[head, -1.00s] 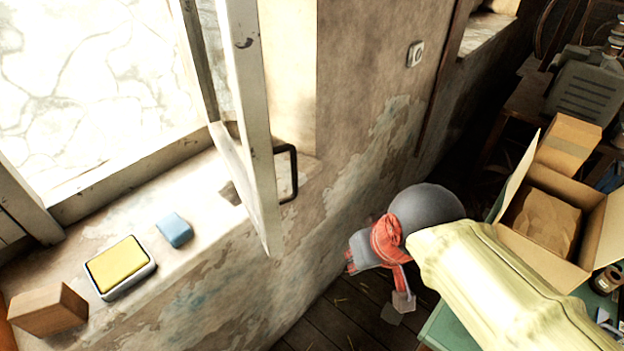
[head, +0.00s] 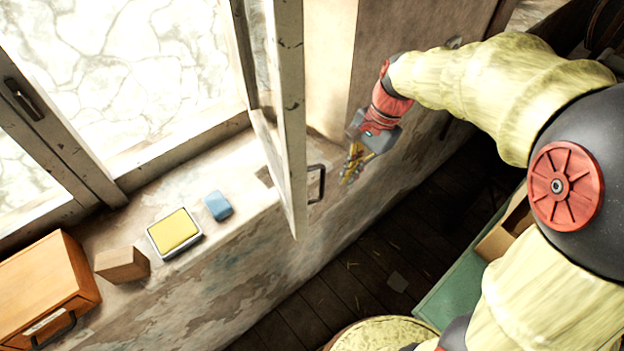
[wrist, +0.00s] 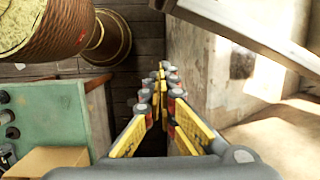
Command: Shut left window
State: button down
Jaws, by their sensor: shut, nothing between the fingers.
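The window sash (head: 289,110) stands swung open into the room, over the sill, with a dark handle (head: 317,183) on its near side. My gripper (head: 347,181) is to the right of the sash and handle, in front of the wall, pointing down. It is shut and empty, with a small gap to the handle in the head view. In the wrist view my gripper (wrist: 161,72) points toward the dark floor gap, and the pale sash edge (wrist: 245,38) crosses the upper right. The handle does not show clearly in the wrist view.
The stone sill holds a blue block (head: 217,206), a yellow sponge in a tray (head: 174,231), a wooden block (head: 122,265) and a wooden drawer box (head: 45,290). A green table (head: 450,290) stands at the right. Dark floor lies open between table and wall.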

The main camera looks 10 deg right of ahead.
jog(key=a+f+m+p, duration=0.1)
jog(key=a+f+m, duration=0.3)
jog(key=a+f, duration=0.3)
jog(key=shift+w+a+f+y+p, duration=0.15)
jog(key=shift+a+f+y+p, duration=0.2)
jog(key=shift+a, duration=0.8)
